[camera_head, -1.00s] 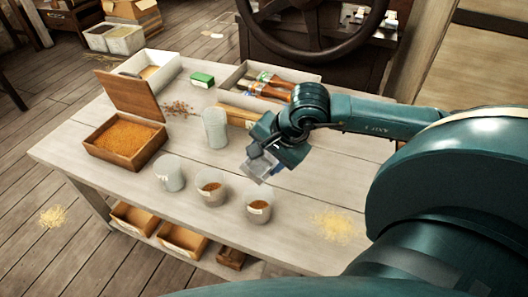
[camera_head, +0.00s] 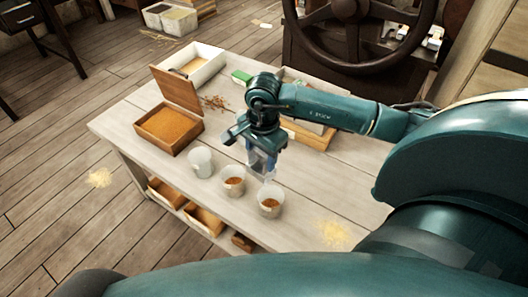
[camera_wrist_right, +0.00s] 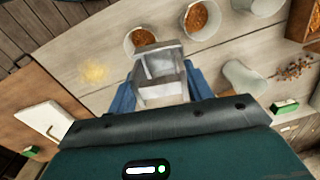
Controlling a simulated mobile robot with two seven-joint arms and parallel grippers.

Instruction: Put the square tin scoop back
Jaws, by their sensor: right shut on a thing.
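My right gripper (camera_head: 263,155) is shut on the square tin scoop (camera_head: 261,164) and holds it above the table, behind the row of cups. In the right wrist view the scoop (camera_wrist_right: 160,72) is a pale, box-shaped metal scoop between the blue fingers (camera_wrist_right: 160,88). Its underside and handle are mostly hidden by the gripper. My left gripper is not in view.
Below are an empty clear cup (camera_head: 200,162) and two cups (camera_head: 233,180) (camera_head: 270,200) with brown grain. A lidded wooden box (camera_head: 168,141) of orange grain is left. A white tray (camera_head: 212,67) and green box (camera_head: 241,77) are behind. A taller clear jar (camera_wrist_right: 242,78) shows in the wrist view.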

